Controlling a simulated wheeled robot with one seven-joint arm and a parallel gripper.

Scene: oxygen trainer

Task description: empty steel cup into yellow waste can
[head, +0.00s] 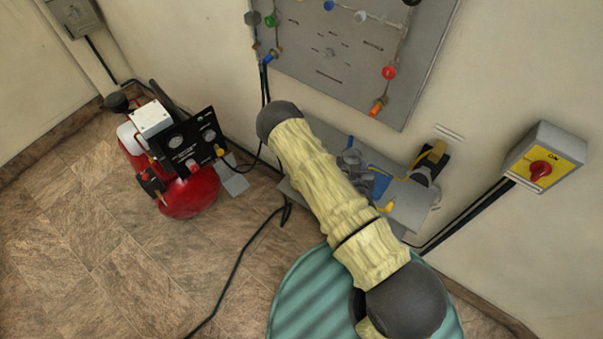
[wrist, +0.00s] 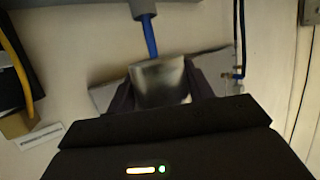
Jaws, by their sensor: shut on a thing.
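In the wrist view the steel cup (wrist: 160,85) sits between the two dark fingers of my gripper (wrist: 160,90), which is shut on it. The cup's inside and contents cannot be made out, and its tilt is unclear. In the head view my sleeved arm crosses the middle of the picture, and I cannot make out the cup or my fingertips there. No yellow waste can is recognisable in either view.
A grey shelf (head: 408,207) on the wall holds tools. A grey panel (head: 335,50) with coloured fittings hangs above it. A yellow switch box (head: 545,160) is at right. A red compressor (head: 190,190) stands left on the floor. A teal ribbed round thing (head: 305,295) is below my arm.

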